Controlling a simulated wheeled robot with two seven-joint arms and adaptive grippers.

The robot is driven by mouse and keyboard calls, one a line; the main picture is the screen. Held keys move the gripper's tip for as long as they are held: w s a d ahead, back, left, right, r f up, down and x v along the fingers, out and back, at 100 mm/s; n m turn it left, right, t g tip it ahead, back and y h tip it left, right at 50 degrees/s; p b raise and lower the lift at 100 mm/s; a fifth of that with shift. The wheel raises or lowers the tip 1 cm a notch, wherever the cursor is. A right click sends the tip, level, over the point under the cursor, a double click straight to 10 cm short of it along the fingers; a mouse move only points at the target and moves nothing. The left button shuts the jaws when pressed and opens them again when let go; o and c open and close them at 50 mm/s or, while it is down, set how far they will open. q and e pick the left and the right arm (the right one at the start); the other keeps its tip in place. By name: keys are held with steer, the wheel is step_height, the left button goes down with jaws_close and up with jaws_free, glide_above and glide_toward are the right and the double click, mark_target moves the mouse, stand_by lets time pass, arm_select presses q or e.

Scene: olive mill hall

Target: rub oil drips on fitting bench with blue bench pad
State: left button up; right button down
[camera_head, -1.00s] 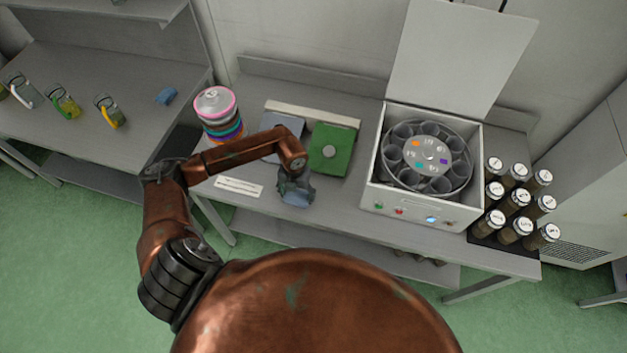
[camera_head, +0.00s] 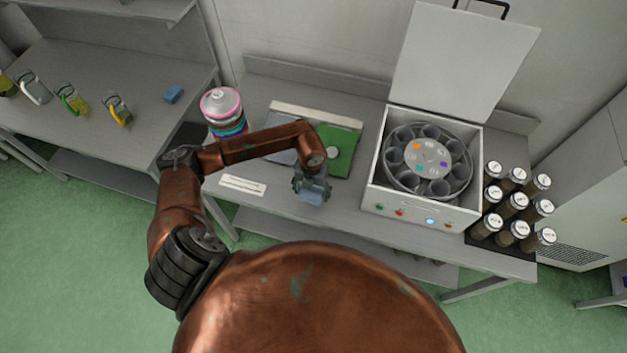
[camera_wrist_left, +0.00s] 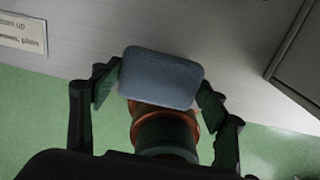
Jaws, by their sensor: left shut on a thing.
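My left gripper (camera_head: 312,178) is over the front part of the grey bench (camera_head: 345,212) before me. It is shut on a blue pad (camera_head: 314,195). In the left wrist view, the blue pad (camera_wrist_left: 160,77) sits between the two fingers of my left gripper (camera_wrist_left: 160,92), above the pale bench top near its front edge. I cannot tell whether the pad touches the bench. I make out no oil drips on the visible bench top; the arm and pad hide part of it. My right gripper is not in view.
A white lidded machine (camera_head: 425,205) stands right of the gripper, with several capped bottles (camera_head: 515,205) beyond. The left bench (camera_head: 90,75) holds jugs and a blue block (camera_head: 173,94).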

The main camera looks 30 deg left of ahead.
arm_select(q)
steer(key=shift+r+p, duration=0.8)
steer(key=shift+r, duration=0.8)
